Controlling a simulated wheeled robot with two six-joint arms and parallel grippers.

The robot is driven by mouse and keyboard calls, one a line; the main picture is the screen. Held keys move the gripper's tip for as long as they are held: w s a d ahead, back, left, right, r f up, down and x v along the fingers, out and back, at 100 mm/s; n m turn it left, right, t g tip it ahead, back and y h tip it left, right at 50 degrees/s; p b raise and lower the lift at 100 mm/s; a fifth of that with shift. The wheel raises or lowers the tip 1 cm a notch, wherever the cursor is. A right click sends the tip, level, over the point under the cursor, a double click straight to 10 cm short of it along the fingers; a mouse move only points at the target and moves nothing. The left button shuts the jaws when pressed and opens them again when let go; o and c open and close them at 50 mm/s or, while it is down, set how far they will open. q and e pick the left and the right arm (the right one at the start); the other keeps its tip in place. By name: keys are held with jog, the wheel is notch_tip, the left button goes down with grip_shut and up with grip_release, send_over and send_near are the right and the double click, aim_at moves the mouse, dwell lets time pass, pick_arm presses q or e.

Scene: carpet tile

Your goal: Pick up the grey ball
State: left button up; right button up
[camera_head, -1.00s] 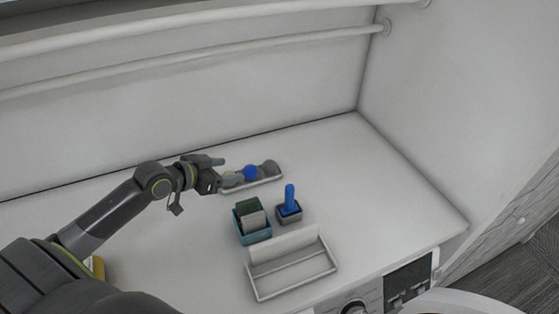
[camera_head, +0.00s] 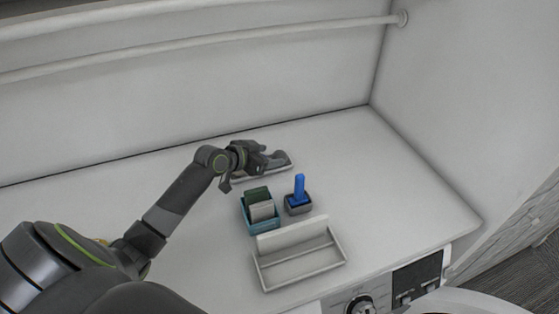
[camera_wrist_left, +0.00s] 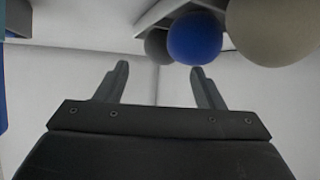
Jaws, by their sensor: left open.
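The grey ball (camera_wrist_left: 158,46) shows in the left wrist view at the top, partly behind a blue ball (camera_wrist_left: 195,40). A larger-looking beige ball (camera_wrist_left: 275,28) is to their right. The balls sit on a narrow light tray, whose rim (camera_head: 291,167) shows in the head view at the back of the white surface. My left gripper (camera_head: 278,160) is over this tray and hides most of the balls. In the left wrist view its two fingers (camera_wrist_left: 160,80) are apart with nothing between them, and the grey and blue balls lie beyond the tips. My right gripper is not in view.
A white open holder (camera_head: 300,266) is nearer. The surface at right (camera_head: 400,190) is clear.

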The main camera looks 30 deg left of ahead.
aim_at(276, 155)
pick_arm(q)
jog(key=shift+w+d+f+b, duration=0.2)
jog(key=shift+w+f+b, duration=0.4)
jog(key=shift+w+b, duration=0.05)
jog(key=shift+w+d+f+b, duration=0.15)
jog(key=shift+w+f+b, duration=0.45)
jog(key=shift+w+d+f, duration=0.15)
jog(key=shift+w, duration=0.35)
jog(key=c, duration=1.1)
